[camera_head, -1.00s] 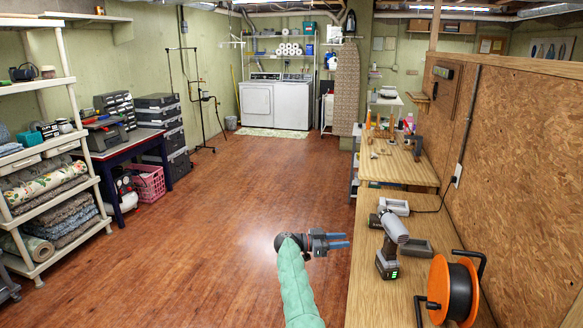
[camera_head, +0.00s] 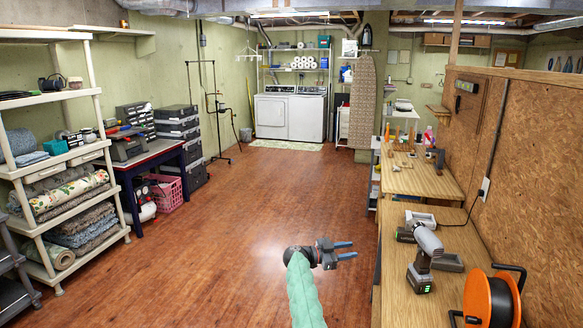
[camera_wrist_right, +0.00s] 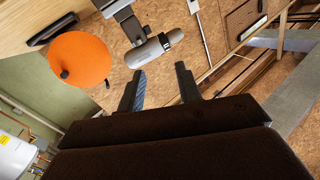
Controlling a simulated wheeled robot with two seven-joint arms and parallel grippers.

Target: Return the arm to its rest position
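My right gripper (camera_head: 346,250) is at the end of the green-sleeved arm in the lower middle of the head view, over the wooden floor and left of the workbench. The grey drill (camera_head: 425,252) stands upright on the workbench, apart from the gripper. It shows beyond the fingertips in the wrist view (camera_wrist_right: 153,50). My left gripper is not in view.
The workbench (camera_head: 400,296) runs along the right wall, holding an orange cable reel (camera_head: 480,298) and a grey charger (camera_head: 419,218). A white shelf (camera_head: 101,183) and a dark table (camera_head: 150,160) stand on the left. The middle floor (camera_head: 240,220) is clear.

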